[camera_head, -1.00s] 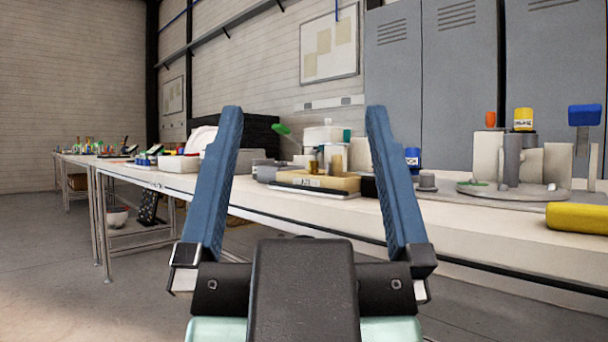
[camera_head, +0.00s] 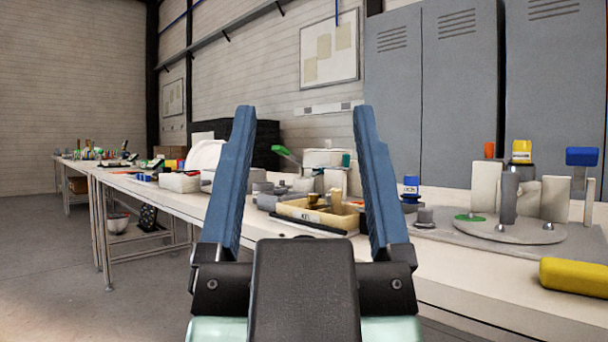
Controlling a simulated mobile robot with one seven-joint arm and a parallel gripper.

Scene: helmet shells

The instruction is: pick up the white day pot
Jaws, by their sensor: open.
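My gripper (camera_head: 303,110) is open and empty, its two blue fingers pointing forward, apart from everything on the bench. No pot can be read for certain as the white day pot. A white round tub (camera_head: 325,158) stands behind the tray, between the fingers in the picture. A blue pot with a white label (camera_head: 410,188) stands just right of the right finger. A yellow pot with a label (camera_head: 522,152) sits high above the plate.
The long white bench (camera_head: 455,265) runs from front right to far left. A cream tray (camera_head: 318,214) holds small parts. A yellow block (camera_head: 574,276) lies near the front edge. A green-tipped tool (camera_head: 285,153) sticks up behind the tray. Grey lockers (camera_head: 435,100) stand behind.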

